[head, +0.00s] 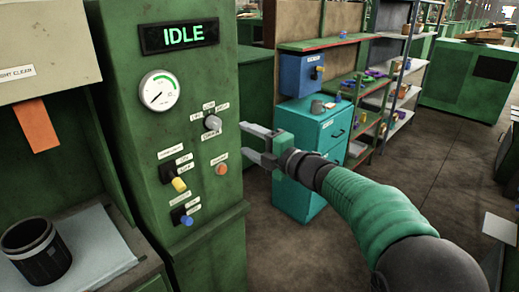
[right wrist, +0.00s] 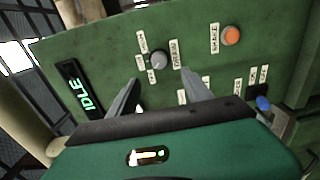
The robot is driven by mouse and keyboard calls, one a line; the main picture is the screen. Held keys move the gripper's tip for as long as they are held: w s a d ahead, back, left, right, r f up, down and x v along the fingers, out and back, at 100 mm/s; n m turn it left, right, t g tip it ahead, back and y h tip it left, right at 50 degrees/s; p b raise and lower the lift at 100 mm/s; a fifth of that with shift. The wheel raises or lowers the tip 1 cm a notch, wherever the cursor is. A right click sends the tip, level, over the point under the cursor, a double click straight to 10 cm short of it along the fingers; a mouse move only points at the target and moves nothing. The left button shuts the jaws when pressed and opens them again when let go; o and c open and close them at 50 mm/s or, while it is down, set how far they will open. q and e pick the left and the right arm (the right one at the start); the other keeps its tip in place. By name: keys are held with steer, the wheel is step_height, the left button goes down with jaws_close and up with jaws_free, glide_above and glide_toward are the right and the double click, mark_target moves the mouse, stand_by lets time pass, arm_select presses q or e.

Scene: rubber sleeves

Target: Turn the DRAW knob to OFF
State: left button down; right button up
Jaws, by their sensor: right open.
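A round grey knob (head: 212,123) sits on the front of the green panel, ringed by small white labels too small to read surely. It appears to be the DRAW knob. It also shows in the right wrist view (right wrist: 158,60), just beyond the fingers, with a pale mark on its face. My right gripper (head: 244,141) is open and empty, to the right of the knob and apart from it. In the right wrist view its two fingers (right wrist: 160,78) point toward the panel with the knob between and beyond their tips. My left gripper is not in view.
Below the knob are a yellow-handled switch (head: 179,184), a blue-handled switch (head: 186,220) and an orange button (head: 221,169). Above are a gauge (head: 159,90) and a display (head: 179,36) reading IDLE. A dark cup (head: 36,250) stands on the left bench. Teal cabinet (head: 305,133) behind my arm.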

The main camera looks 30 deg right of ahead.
steer(key=v, duration=0.4)
steer(key=shift+s+f, duration=0.1)
steer(key=s+f+m+g+h+p, duration=0.2)
steer(key=s+f+m+g+h, duration=0.15)
steer(key=f+m, duration=0.45)
steer(key=s+f+m+g+h+p, duration=0.2)
steer(key=f+m+h+p, duration=0.15)
steer(key=f+m, duration=0.4)
steer(key=s+a+f+m+g, duration=0.3)
steer(key=s+f, duration=0.3)
steer(key=s, duration=0.3)
steer(key=s+a+f+m+g+p, duration=0.1)
steer(key=s+a+f+m+g, duration=0.2)
steer(key=s, duration=0.7)
step_height(320, 180, down, 4)
steer(key=a+g, duration=0.2)
steer(key=g, duration=0.1)
steer(key=shift+s+a+m+y, duration=0.2)
steer(key=shift+s+m+y, duration=0.1)
steer(key=shift+m+y, duration=0.1)
